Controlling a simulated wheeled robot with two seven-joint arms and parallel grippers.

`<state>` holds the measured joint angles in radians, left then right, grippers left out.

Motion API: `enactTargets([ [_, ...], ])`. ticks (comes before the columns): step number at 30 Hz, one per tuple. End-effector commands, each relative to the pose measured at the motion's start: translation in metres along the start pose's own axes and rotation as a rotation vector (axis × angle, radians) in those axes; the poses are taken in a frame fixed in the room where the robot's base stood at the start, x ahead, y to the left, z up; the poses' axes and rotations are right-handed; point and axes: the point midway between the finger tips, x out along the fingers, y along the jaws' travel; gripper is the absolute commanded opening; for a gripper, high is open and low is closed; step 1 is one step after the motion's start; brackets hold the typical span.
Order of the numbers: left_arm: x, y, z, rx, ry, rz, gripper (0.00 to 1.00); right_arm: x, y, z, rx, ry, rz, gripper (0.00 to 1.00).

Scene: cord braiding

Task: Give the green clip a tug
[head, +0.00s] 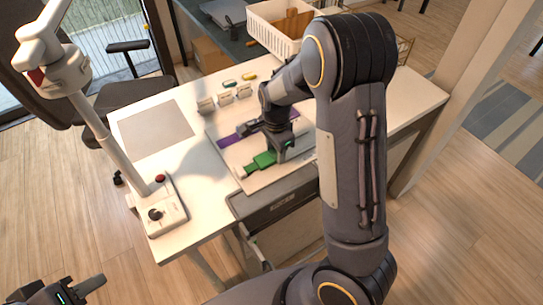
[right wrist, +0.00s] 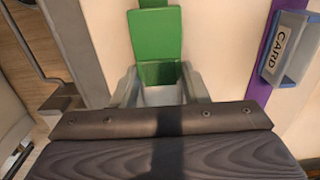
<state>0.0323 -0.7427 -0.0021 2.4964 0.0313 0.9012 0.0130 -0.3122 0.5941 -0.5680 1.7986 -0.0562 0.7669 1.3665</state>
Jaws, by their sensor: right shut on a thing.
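The green clip (head: 264,159) lies on a pale board on the table, and its flat green body also shows in the right wrist view (right wrist: 156,36). My right gripper (head: 284,152) is down at the clip's right end. In the right wrist view its two fingers (right wrist: 161,90) are shut on the clip's narrower near end, one on each side. Part of that end is hidden by the gripper body. My left gripper (head: 62,291) is at the bottom left of the head view, empty, away from the table, its fingers apart.
A purple strip (head: 230,140) lies behind the clip; a holder marked CARD (right wrist: 291,47) sits on it. A control box (head: 163,214) with a post stands at the table's left. Small blocks (head: 225,97) stand at the back. A grey mat (head: 156,131) lies bare.

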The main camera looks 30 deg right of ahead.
Motion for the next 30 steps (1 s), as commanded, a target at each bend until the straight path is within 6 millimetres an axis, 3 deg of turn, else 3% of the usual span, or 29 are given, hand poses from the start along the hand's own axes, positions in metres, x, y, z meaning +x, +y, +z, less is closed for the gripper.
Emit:
enactTargets([
  [29,-0.0030,0.0014,-0.0015,0.000,0.000,0.000,0.36,-0.0008,-0.0008,-0.0013,0.002,0.003,-0.003,0.13],
  [30,-0.0030,0.0014,-0.0015,0.000,0.000,0.000,0.36,-0.0008,-0.0008,-0.0012,0.002,0.003,-0.003,0.44],
])
